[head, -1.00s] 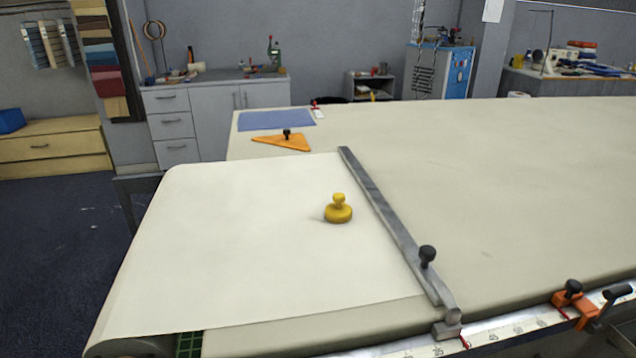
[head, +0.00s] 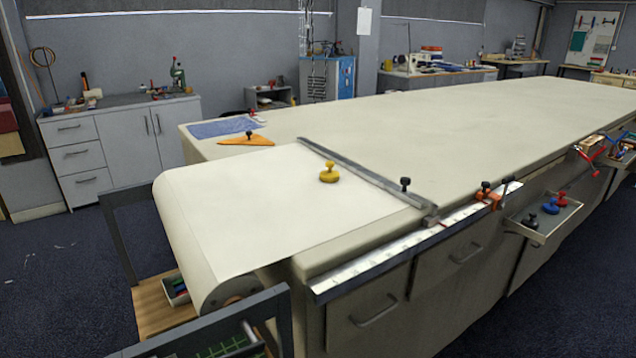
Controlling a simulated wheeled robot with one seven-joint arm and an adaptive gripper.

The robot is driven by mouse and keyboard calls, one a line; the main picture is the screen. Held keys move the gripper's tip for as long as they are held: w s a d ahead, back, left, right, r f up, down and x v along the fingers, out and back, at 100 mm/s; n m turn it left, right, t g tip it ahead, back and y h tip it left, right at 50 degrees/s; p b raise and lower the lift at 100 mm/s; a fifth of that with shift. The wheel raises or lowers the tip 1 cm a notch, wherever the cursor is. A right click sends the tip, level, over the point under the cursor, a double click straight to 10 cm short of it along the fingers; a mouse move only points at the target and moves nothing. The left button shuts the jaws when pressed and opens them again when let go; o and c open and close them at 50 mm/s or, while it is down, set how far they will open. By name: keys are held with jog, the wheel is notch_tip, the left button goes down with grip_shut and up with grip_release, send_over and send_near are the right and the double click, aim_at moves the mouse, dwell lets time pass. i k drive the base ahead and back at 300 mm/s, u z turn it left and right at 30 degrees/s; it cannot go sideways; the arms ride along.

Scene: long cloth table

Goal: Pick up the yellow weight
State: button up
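The yellow weight (head: 329,174) stands upright on the white cloth (head: 235,205), which is spread over the near left end of the long table. It has a round base and a knob on top. It stands just left of the long grey metal bar (head: 365,172) lying across the table, apart from it. My gripper is not in the head view.
A white ruler rail (head: 400,243) with an orange clamp (head: 487,196) runs along the front edge. An open drawer (head: 545,218) juts out at right. Dark floor lies in front.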

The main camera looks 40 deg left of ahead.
aim_at(329, 176)
jog(key=z, duration=1.2)
jog(key=i, duration=1.3)
jog(key=u, duration=2.65)
